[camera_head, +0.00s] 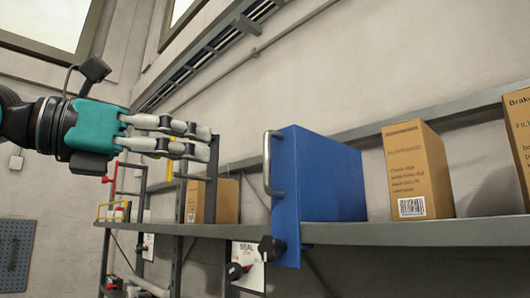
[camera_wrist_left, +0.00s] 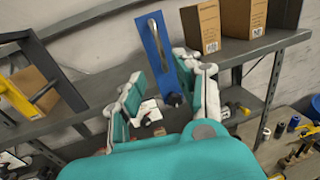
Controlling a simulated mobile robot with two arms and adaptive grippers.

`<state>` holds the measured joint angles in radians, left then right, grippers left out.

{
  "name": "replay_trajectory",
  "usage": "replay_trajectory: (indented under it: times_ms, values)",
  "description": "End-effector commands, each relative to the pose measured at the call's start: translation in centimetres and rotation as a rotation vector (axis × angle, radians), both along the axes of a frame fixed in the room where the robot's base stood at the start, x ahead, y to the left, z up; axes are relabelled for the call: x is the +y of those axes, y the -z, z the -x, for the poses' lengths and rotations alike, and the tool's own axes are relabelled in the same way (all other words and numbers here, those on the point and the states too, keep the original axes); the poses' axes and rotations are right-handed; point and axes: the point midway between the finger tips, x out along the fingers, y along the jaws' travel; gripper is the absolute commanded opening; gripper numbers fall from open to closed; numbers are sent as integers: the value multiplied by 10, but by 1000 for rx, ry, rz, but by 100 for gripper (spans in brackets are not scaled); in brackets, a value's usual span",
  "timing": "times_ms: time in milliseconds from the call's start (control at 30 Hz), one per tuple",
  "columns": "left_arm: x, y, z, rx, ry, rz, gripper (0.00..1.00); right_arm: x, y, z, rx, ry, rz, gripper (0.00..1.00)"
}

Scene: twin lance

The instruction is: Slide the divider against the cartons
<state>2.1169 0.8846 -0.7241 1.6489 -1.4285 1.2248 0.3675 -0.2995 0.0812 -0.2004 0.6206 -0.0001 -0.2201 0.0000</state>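The blue divider (camera_head: 325,178) stands upright on the grey shelf (camera_head: 400,233), with a metal handle (camera_head: 268,165) on its front edge. A brown carton (camera_head: 415,175) stands to its right, with a gap between them. A second carton (camera_head: 519,130) is further right, cut by the picture edge. My left gripper (camera_head: 205,140) is left of the divider, apart from its handle. In the left wrist view its fingers (camera_wrist_left: 165,76) are spread with nothing between them. The divider (camera_wrist_left: 162,66) and handle (camera_wrist_left: 157,44) show beyond them. My right gripper is in neither view.
Another carton (camera_head: 215,201) stands on the shelf left of the divider, beside a dark upright frame. A lower surface with small items (camera_wrist_left: 290,125) shows in the left wrist view.

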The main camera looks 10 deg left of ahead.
Motion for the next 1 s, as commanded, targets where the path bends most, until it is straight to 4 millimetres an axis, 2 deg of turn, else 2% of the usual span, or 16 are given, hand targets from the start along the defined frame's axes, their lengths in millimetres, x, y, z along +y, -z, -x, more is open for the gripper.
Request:
replay_trajectory:
  times_ms: [33,300,500,700,1000]
  values:
    - [-9,-3,-8,1,2,-4,34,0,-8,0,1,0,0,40]
    - [-51,-4,-50,0,4,-3,34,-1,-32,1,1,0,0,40]
    - [-75,-3,-74,0,4,-1,34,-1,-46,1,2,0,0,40]
    - [-87,-2,-86,-2,3,1,34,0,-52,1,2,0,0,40]
    - [-89,0,-88,-2,3,1,34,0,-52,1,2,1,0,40]
